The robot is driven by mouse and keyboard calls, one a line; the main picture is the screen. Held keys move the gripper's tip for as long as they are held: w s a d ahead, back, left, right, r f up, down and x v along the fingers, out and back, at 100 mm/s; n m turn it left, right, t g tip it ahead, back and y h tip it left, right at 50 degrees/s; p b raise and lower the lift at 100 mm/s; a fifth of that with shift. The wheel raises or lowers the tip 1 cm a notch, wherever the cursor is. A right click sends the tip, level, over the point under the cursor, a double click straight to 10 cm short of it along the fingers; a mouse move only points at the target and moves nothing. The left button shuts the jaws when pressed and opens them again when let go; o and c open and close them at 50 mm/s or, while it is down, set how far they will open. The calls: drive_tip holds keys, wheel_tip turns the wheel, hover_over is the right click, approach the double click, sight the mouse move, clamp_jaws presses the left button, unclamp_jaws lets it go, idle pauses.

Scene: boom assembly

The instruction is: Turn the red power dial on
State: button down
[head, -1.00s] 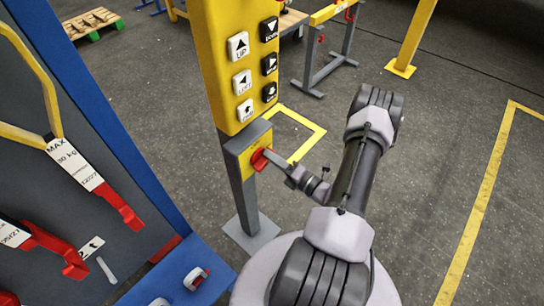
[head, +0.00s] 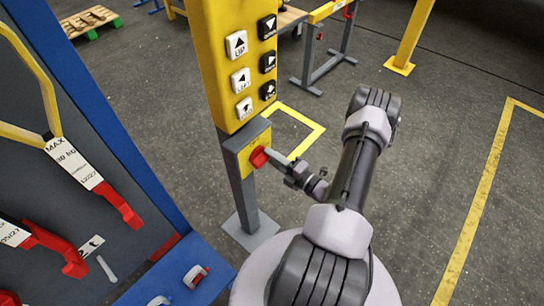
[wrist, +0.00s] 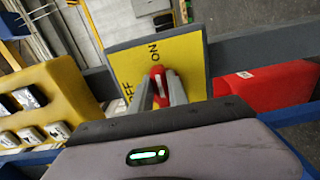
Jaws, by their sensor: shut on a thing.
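The red power dial (head: 258,157) sits on a yellow plate (wrist: 187,52) low on the grey post, under the yellow button box. In the wrist view, the plate has "ON" at the top and "OFF" at the left. The dial's red grip (wrist: 157,73) lies between my two finger tips and seems to point toward "ON". My gripper (head: 270,156) is shut on the dial, and it also shows in the wrist view (wrist: 161,88). The fingers hide part of the dial.
The yellow box (head: 234,65) with several black and white arrow buttons is just above the dial. A blue-framed board (head: 100,110) with red-ended hooks stands at the left. The floor to the right is mostly clear, with yellow lines (head: 478,205).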

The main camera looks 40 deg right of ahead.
drive_tip(key=c, duration=1.3)
unclamp_jaws()
drive_tip(key=s+p, duration=0.1)
drive_tip(key=s, duration=0.4)
drive_tip(key=s+d, duration=0.1)
drive_tip(key=s, duration=0.5)
drive_tip(key=s+p, duration=0.1)
drive_tip(key=s, duration=0.5)
drive_tip(key=shift+s+d+p, duration=0.15)
drive_tip(key=shift+s+p, duration=0.05)
drive_tip(key=shift+p, duration=0.15)
